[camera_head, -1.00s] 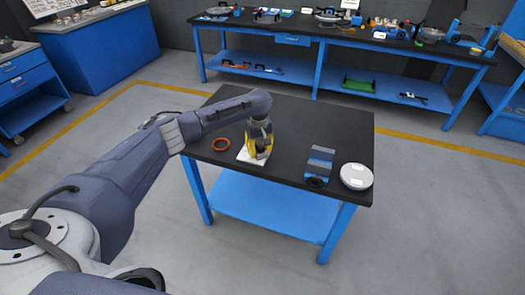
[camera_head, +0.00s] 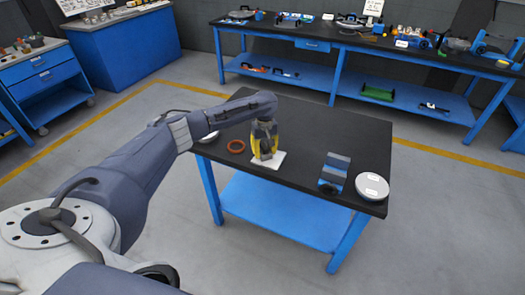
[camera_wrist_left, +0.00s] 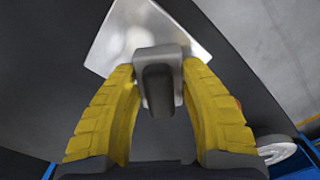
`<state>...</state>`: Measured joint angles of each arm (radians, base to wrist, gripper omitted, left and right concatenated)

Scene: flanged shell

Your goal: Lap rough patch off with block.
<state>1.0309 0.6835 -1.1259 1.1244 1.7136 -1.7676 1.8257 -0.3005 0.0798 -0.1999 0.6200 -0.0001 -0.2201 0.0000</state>
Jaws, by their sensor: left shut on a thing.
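My left gripper (camera_head: 263,152) points down over a bright square metal plate (camera_head: 279,160) on the black table. Its yellow fingers are shut on a dark grey block (camera_wrist_left: 157,80), seen in the left wrist view. The block lies over the near edge of the plate (camera_wrist_left: 115,38) in that view; I cannot tell whether it touches the plate. The rough patch cannot be made out. My right gripper is not in view.
A pale round piece (camera_head: 210,138) shows partly behind my arm. A blue-grey item (camera_head: 334,172) and a white disc (camera_head: 372,186) are at the right. The table (camera_head: 305,128) is clear behind the plate.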

